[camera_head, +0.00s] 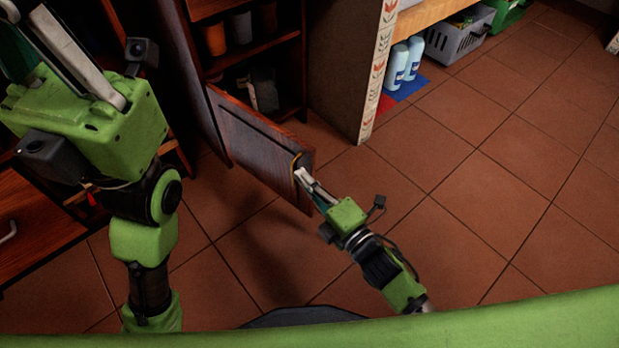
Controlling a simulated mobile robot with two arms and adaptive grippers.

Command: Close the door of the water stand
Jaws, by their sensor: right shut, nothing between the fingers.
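The dark wood door (255,146) of the water stand (262,50) stands open, swung out over the tiled floor. A curved handle (294,163) sits near its free edge. My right gripper (301,174) is shut, with its tips at the handle and the door's free edge. I cannot tell whether the tips touch the door. My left gripper (75,55) is at the upper left, partly cut off by the frame edge, in front of dark cabinetry. Whether its fingers are open or shut is unclear.
Cups (215,40) and other items stand on shelves inside the cabinet. A patterned panel (375,70) stands to its right, then blue-white bottles (404,62) and a grey basket (462,36). A drawer unit (30,215) is at left. Floor at right is clear.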

